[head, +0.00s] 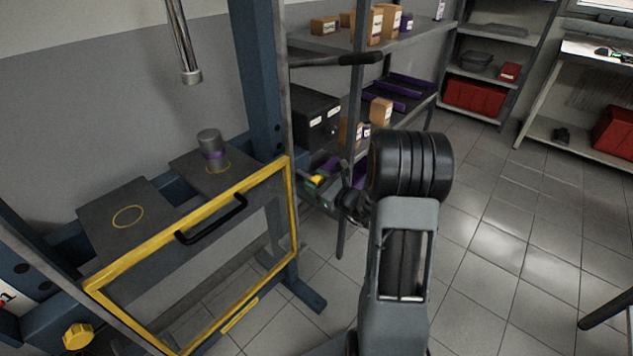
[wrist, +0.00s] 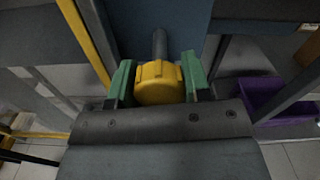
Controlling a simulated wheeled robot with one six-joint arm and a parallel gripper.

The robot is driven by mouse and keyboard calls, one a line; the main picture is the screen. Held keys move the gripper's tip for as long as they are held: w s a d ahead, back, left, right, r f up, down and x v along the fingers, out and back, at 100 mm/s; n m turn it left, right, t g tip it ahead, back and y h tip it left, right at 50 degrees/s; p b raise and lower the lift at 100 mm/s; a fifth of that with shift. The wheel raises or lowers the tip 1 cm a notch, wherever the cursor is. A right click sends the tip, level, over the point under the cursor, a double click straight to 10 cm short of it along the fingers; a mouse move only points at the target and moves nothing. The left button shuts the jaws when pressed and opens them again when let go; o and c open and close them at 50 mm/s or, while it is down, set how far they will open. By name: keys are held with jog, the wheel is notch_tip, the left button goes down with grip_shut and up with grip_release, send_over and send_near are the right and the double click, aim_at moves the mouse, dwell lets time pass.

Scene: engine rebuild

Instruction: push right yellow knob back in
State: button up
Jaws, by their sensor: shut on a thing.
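The right yellow knob (wrist: 158,84) sits between the two green fingers of my gripper (wrist: 157,82) in the wrist view. The fingers are shut on it from both sides. A grey shaft (wrist: 160,43) runs from behind the knob to the blue press frame (wrist: 190,22). In the head view the knob (head: 318,179) shows as a small yellow patch at my gripper (head: 316,184), by the right post of the press. The left yellow knob (head: 78,336) is at the lower left of the press.
A yellow-framed guard (head: 190,236) with a black handle (head: 212,220) stands across the press front. Shelves with boxes (head: 376,24) are behind my arm. Open tiled floor (head: 500,230) lies to the right.

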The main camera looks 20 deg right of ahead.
aim_at(308, 175)
jog(key=shift+b+x, duration=0.5)
jog(key=shift+x, duration=1.05)
jog(key=o, duration=1.3)
jog(key=shift+s, duration=0.1)
jog(key=v, duration=1.3)
jog(key=shift+s+d+p, duration=0.15)
jog(key=shift+s+p, duration=0.15)
jog(key=shift+s, duration=0.05)
jog(key=shift+r, duration=0.1)
